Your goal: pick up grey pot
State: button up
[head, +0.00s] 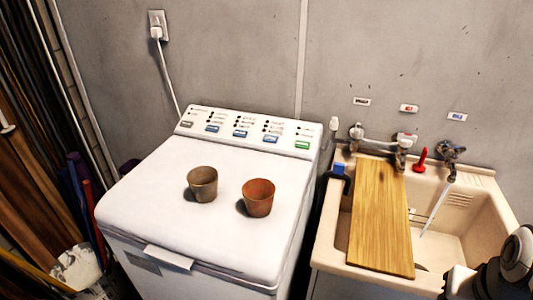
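The grey pot (202,185) stands upright on the white lid of the washing machine (150,215). It looks brownish grey, and its open top faces up. A terracotta-orange pot (258,198) stands upright just to its right, with a small gap between them. Part of my arm shows at the bottom right corner, in front of the sink and well away from both pots. My gripper's fingers are not in view.
The washing machine's control panel (245,132) rises behind the pots. To the right is a beige sink (470,225) with a wooden board (380,225) across it, taps and a red object (421,160). Planks and a bucket (78,268) stand at left. The lid around the pots is clear.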

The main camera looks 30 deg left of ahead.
aim_at(202, 181)
jog(key=k, duration=0.25)
jog(key=z, duration=1.25)
jog(key=k, duration=1.5)
jog(key=u, duration=1.65)
jog(key=i, duration=1)
jog(key=u, duration=0.05)
